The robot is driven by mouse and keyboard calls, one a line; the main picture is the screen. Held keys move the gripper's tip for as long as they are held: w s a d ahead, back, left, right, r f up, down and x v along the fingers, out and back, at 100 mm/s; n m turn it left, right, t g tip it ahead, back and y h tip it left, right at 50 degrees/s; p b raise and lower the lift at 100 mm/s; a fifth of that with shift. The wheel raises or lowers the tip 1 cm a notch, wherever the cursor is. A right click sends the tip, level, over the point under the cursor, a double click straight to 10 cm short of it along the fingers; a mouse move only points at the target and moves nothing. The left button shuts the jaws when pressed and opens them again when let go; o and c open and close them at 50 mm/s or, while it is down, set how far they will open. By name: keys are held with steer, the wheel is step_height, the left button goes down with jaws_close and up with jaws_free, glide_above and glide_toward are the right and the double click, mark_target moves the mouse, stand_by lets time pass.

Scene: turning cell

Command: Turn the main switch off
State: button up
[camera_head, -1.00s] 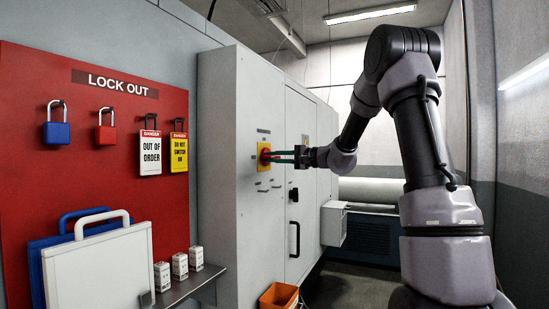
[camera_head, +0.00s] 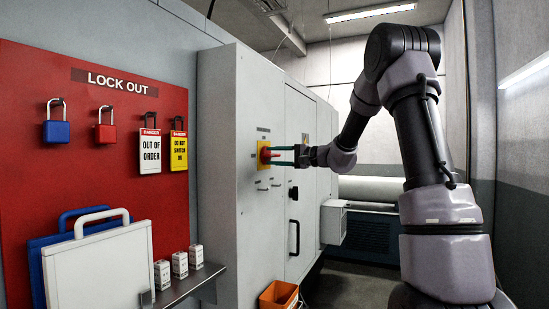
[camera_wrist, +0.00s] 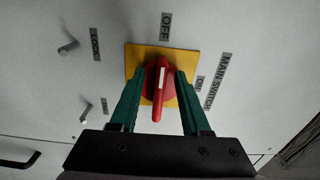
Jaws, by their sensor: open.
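The main switch is a red rotary handle (camera_wrist: 159,92) on a yellow plate (camera_wrist: 133,62), on the grey cabinet front. It also shows in the head view (camera_head: 265,154). In the wrist view, its white-marked end points up toward the OFF label (camera_wrist: 166,27). The ON label (camera_wrist: 200,83) lies to its right, beside the MAIN SWITCH label (camera_wrist: 217,82). My gripper (camera_wrist: 157,85) is open, its green fingers on either side of the handle, with gaps showing. My gripper also shows in the head view (camera_head: 283,155).
The cabinet (camera_head: 222,180) has a black door handle (camera_head: 294,238) below the switch. A red lock-out board (camera_head: 100,170) with padlocks and tags hangs at left. An orange bin (camera_head: 279,295) stands on the floor in front. Small pegs (camera_wrist: 68,47) stick out near the switch.

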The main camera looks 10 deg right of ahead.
steer(key=v, duration=1.1)
steer(key=shift+a, duration=0.15)
steer(key=s+a+f+n+g+h, duration=0.1)
steer(key=s+a+g+h, duration=0.2)
steer(key=s, duration=0.4)
steer(key=s+a+f+n+g+h, duration=0.1)
steer(key=s+a+f+g, duration=0.1)
steer(key=s+a, duration=0.45)
steer(key=s+d+f+h, duration=0.2)
steer(key=s+d+h, duration=0.1)
steer(key=s, duration=0.6)
steer(key=s+d+f+t+h, duration=0.1)
steer(key=s+d+h, duration=0.3)
steer(key=s, duration=0.5)
steer(key=shift+d+f+n+t+h, duration=0.35)
steer(key=shift+f+h, duration=0.25)
steer(key=shift+h, duration=0.2)
